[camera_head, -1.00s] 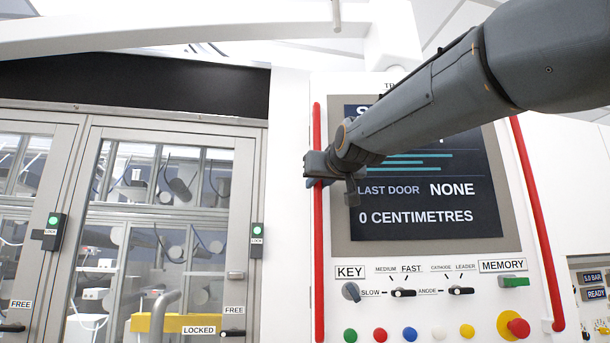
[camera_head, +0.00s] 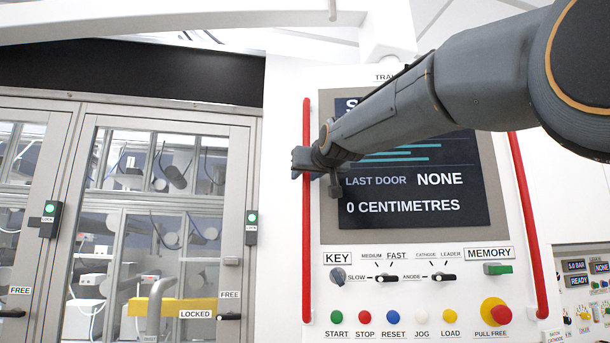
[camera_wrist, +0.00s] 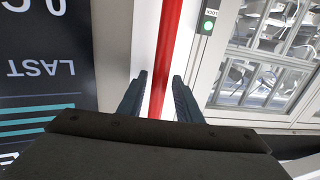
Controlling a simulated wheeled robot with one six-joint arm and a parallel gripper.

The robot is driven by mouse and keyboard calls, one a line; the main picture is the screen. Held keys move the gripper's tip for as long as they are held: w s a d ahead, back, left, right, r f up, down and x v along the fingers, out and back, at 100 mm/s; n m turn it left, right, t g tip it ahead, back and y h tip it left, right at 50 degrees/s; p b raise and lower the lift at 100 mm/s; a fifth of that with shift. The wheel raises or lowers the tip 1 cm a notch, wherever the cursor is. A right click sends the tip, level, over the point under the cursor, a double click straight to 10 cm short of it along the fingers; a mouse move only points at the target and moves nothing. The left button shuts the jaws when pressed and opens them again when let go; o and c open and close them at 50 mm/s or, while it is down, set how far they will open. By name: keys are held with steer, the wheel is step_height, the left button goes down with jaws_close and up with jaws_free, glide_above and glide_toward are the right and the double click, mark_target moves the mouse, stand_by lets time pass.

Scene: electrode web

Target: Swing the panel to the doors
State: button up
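The panel (camera_head: 505,230) is a white operator console with a dark screen (camera_head: 410,211) reading "LAST DOOR NONE" and "0 CENTIMETRES". A red vertical bar (camera_head: 307,250) runs along its left edge, and another red bar (camera_head: 527,220) along its right. My gripper (camera_head: 300,162) is at the left bar, about screen height. In the wrist view the two fingers (camera_wrist: 159,78) stand either side of the red bar (camera_wrist: 172,45), with narrow pale gaps showing, so they look open around it. The glazed doors (camera_head: 238,170) are to the left, with labels "FREE" and "LOCKED".
Below the screen are a key switch (camera_head: 338,275), selector knobs, coloured buttons and a red emergency knob (camera_head: 494,312). Green-lit lock boxes (camera_head: 251,227) sit on the door frames. A white beam (camera_head: 180,22) crosses overhead. Another control panel (camera_head: 585,285) is at the lower right.

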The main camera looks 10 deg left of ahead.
steer(key=shift+d+f, duration=0.1)
steer(key=b+v, duration=0.3)
steer(key=v, duration=0.4)
steer(key=shift+s, duration=0.35)
steer(key=shift+d, duration=0.25)
